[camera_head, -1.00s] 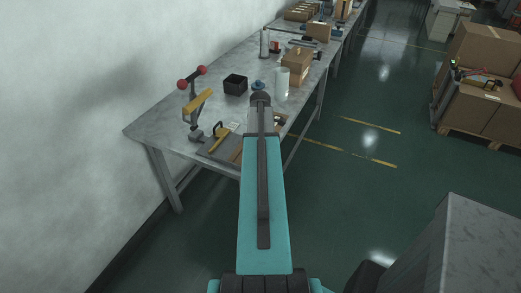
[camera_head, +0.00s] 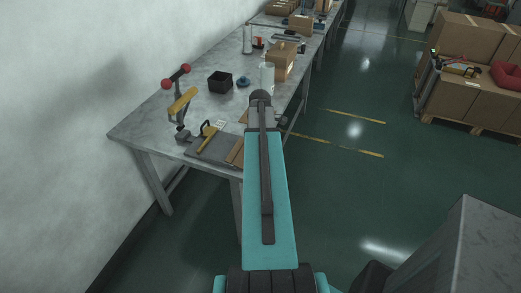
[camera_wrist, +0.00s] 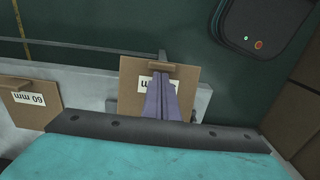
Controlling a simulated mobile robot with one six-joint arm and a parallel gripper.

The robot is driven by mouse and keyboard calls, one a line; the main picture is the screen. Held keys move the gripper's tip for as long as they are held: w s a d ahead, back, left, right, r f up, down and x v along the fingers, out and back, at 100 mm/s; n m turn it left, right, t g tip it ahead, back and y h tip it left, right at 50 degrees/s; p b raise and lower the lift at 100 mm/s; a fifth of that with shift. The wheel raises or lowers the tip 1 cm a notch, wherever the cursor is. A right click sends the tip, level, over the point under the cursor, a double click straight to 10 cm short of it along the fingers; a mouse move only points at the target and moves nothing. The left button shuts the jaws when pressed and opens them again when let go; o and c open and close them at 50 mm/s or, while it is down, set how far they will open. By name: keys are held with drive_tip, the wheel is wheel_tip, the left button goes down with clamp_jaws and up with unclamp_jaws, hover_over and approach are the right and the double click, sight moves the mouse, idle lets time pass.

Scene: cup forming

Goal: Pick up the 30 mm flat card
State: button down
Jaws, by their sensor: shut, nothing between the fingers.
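In the wrist view a flat brown card (camera_wrist: 132,74) with a small ledge across its upper part lies behind my fingers. Its white label is upside down and partly covered; "mm" shows, but I cannot read the number. My gripper (camera_wrist: 163,78) is shut and empty, its fingers in front of this card; I cannot tell whether they touch it. A second brown card (camera_wrist: 40,88), labelled "60 mm", stands at the left edge. In the head view my arm hides the gripper, and a brown piece (camera_head: 235,152) shows at the near end of the table.
The grey table (camera_head: 140,128) carries a lever fixture (camera_head: 181,104) with red knobs, a black bin (camera_head: 220,82), a white cylinder (camera_head: 267,77) and a cardboard box (camera_head: 281,62). Stacked cartons (camera_head: 462,95) stand at right. Green floor (camera_head: 350,190) is clear between.

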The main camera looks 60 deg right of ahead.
drive_tip(key=shift+w+a, duration=0.15)
drive_tip(key=shift+w, duration=0.05)
drive_tip(key=w, duration=0.4)
drive_tip(key=shift+a+p, duration=0.3)
drive_tip(key=shift+a, duration=0.05)
drive_tip(key=shift+s+d+r+b, duration=0.1)
drive_tip(key=shift+r+b, duration=0.2)
drive_tip(key=shift+s+r, duration=0.2)
drive_tip(key=shift+r, duration=0.8)
wheel_tip(320, 180, up, 7)
drive_tip(key=b, duration=0.2)
drive_tip(key=shift+r, duration=0.2)
